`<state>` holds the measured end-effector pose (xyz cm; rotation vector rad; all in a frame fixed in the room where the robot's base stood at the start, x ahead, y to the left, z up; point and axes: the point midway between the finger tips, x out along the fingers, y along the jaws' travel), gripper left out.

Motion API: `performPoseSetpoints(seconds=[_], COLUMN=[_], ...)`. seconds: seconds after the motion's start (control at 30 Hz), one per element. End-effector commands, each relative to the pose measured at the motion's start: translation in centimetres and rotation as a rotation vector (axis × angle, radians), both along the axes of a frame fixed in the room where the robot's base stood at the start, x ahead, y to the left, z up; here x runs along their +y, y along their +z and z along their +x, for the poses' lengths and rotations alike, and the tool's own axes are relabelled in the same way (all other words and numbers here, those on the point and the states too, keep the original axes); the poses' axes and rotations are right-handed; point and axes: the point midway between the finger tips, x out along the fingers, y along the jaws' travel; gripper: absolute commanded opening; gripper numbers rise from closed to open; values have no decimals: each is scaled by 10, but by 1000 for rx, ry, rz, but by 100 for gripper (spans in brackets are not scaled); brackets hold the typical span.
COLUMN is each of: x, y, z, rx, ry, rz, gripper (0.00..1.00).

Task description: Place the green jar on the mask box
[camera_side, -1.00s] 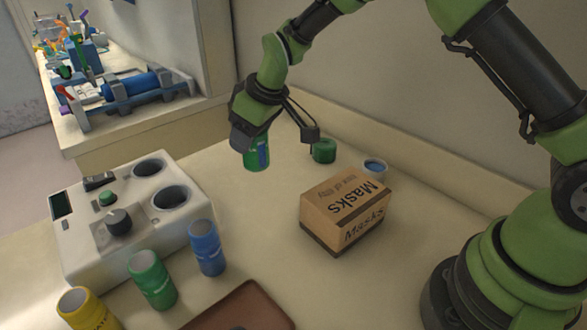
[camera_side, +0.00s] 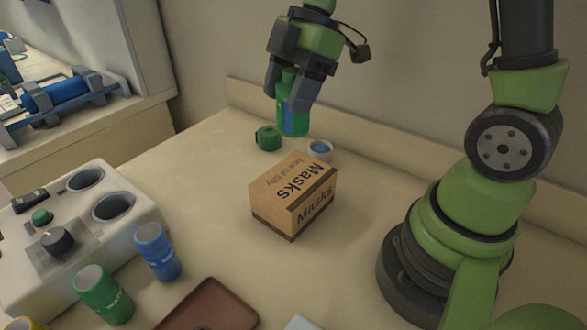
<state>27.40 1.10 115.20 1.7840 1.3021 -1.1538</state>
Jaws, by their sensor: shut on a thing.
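My gripper (camera_side: 289,95) is at the top middle of the side view, shut on a green jar (camera_side: 294,121) with a blue patch on its side. The jar hangs roughly upright between the fingers, which hide part of its upper half. The mask box (camera_side: 293,196) is a brown carton on the table, marked "Masks", with a flat top. In the picture the held jar is above and behind the box, apart from it. Its exact height and distance from the box are hard to tell.
A small green round item (camera_side: 268,138) and a white cup with blue contents (camera_side: 320,150) stand behind the box. Left are a blue can (camera_side: 157,252), a green can (camera_side: 103,295) and a white device (camera_side: 80,240) with two wells. A brown tray (camera_side: 208,307) lies in front.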

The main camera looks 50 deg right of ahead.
Motion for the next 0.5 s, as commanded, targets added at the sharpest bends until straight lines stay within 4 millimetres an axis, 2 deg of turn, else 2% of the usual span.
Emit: performPoseSetpoints(seconds=[0.2, 0.37, 0.5], x=[0, 0, 0], y=[-40, -56, -78], z=[-3, -2, -3], rx=[8, 4, 8], ry=[14, 12, 11], rz=[1, 1, 1], gripper=[26, 26, 26])
